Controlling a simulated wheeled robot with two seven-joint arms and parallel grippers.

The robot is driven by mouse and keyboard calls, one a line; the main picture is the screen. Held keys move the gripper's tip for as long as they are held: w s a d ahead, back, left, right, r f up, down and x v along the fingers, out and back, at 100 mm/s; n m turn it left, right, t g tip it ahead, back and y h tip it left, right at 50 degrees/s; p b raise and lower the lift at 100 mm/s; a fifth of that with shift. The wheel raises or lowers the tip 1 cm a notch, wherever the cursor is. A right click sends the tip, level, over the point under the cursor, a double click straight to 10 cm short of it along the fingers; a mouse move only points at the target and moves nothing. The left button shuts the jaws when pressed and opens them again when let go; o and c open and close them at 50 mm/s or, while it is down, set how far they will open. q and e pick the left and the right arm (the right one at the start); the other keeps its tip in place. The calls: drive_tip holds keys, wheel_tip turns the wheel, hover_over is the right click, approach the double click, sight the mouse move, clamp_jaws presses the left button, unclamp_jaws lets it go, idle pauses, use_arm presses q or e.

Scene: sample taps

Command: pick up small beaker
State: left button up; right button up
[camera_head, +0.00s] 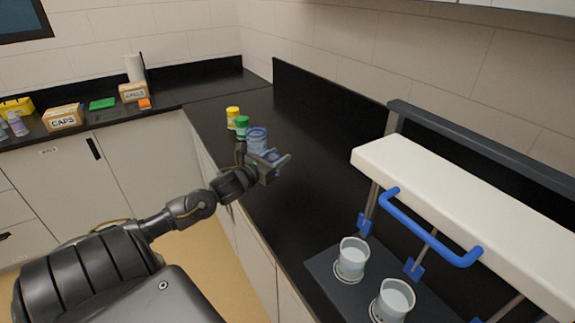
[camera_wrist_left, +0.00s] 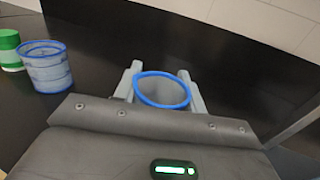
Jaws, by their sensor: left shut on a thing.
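My left gripper (camera_head: 274,167) is shut on a small blue-rimmed beaker (camera_wrist_left: 163,91), which sits between its two fingers in the left wrist view. In the head view the held beaker (camera_head: 268,155) is partly hidden by the fingers. The left gripper also shows in the left wrist view (camera_wrist_left: 163,88). A second blue-rimmed beaker (camera_wrist_left: 47,68) stands apart to the left on the black counter; it is behind the gripper in the head view (camera_head: 257,138). My right gripper is not in view.
A green-capped jar (camera_head: 242,127) and a yellow-capped jar (camera_head: 232,117) stand near the second beaker. At right, two beakers of clear liquid (camera_head: 351,260) (camera_head: 393,300) stand on a dark base below a white tap unit (camera_head: 450,205) with a blue handle (camera_head: 430,232). The counter between is clear.

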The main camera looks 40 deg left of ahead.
use_arm(q)
drive_tip(key=shift+s+d+r+b, duration=0.15)
drive_tip(key=shift+s+r, duration=0.25)
drive_tip(key=shift+s, duration=0.5)
drive_tip(key=shift+s+d+r+b, duration=0.15)
drive_tip(key=shift+s+r, duration=0.25)
drive_tip(key=shift+s, duration=0.45)
drive_tip(key=shift+s+r+b, duration=0.15)
drive_tip(key=shift+s+r, duration=0.25)
drive_tip(key=shift+s, duration=0.5)
